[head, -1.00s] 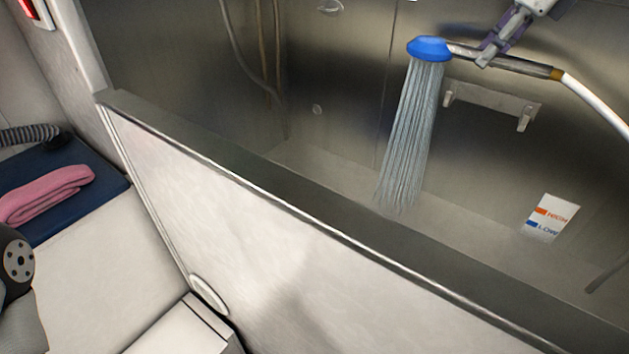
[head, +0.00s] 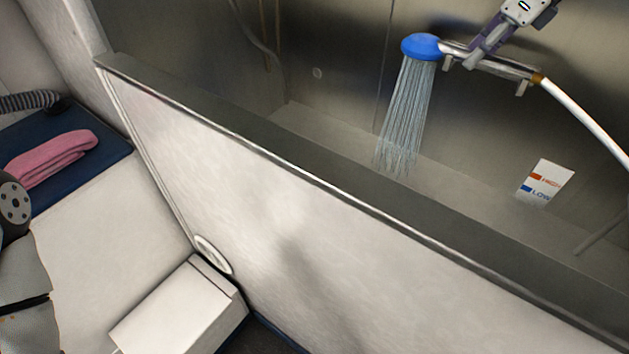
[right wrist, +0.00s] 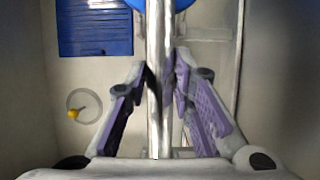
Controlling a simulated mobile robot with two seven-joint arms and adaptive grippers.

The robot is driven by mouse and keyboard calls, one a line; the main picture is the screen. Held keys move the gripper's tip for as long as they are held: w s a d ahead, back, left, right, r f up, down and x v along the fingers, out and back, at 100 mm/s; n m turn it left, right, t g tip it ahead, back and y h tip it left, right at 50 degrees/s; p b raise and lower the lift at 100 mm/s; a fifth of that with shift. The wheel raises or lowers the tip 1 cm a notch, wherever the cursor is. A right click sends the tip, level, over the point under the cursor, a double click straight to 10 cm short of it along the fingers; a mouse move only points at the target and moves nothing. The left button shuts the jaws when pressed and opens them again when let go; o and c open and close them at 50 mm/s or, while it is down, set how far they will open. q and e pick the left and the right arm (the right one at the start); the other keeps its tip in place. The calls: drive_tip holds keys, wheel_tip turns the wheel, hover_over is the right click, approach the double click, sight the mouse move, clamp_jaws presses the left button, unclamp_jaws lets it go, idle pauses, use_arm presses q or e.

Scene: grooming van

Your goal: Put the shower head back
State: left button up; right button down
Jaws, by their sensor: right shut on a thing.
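The shower head has a blue head (head: 421,46) and a chrome handle (head: 505,66), with a white hose (head: 590,125) at its right end. Water sprays down from it into the tub. My right gripper (head: 474,62) is shut on the handle from above. In the right wrist view the purple fingers (right wrist: 165,95) lie on both sides of the chrome handle (right wrist: 160,50). The wall holder's hook (head: 522,89) shows just below the handle, and the handle overlaps most of the holder. I cannot tell whether they touch. My left gripper is not in view.
The steel tub's front rim (head: 300,168) runs diagonally across the head view. A HIGH/LOW label (head: 545,184) is on the wall at right. A pink towel (head: 52,158) lies on a blue surface at left. A white box (head: 180,308) stands below the tub.

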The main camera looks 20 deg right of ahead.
drive_tip(key=shift+f, duration=0.1)
drive_tip(key=c, duration=1.3)
unclamp_jaws()
drive_tip(key=v, duration=0.7)
drive_tip(key=shift+s+d+r, duration=0.1)
drive_tip(key=shift+r, duration=0.1)
